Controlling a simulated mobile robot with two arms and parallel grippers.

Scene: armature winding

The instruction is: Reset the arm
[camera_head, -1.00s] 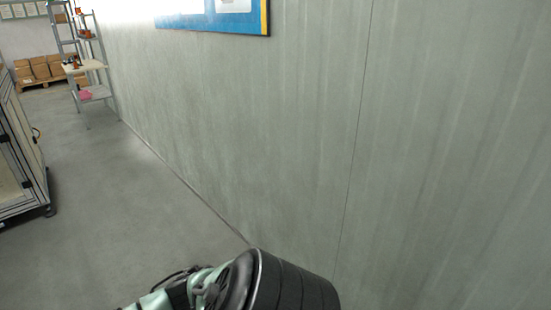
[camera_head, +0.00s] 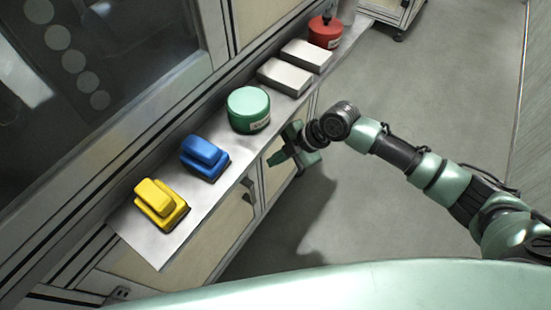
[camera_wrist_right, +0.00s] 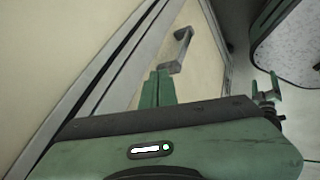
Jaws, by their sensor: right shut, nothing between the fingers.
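My right arm comes in from the right in the head view. My right gripper (camera_head: 274,160) is in front of the shelf edge, just to the lower right of the green tin. It is shut and empty. In the right wrist view my right gripper (camera_wrist_right: 158,88) shows its green fingers together, pointing toward a grey cabinet handle (camera_wrist_right: 180,50). Whether the fingers touch the handle I cannot tell, but nothing is held. My left gripper is not in view.
A grey shelf (camera_head: 160,246) holds a yellow block (camera_head: 160,203), a blue block (camera_head: 205,157), a green tin (camera_head: 248,109), two white boxes (camera_head: 285,77) and a red container (camera_head: 325,32). Cabinet doors (camera_head: 225,240) lie below it. Grey floor (camera_head: 440,100) is clear to the right.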

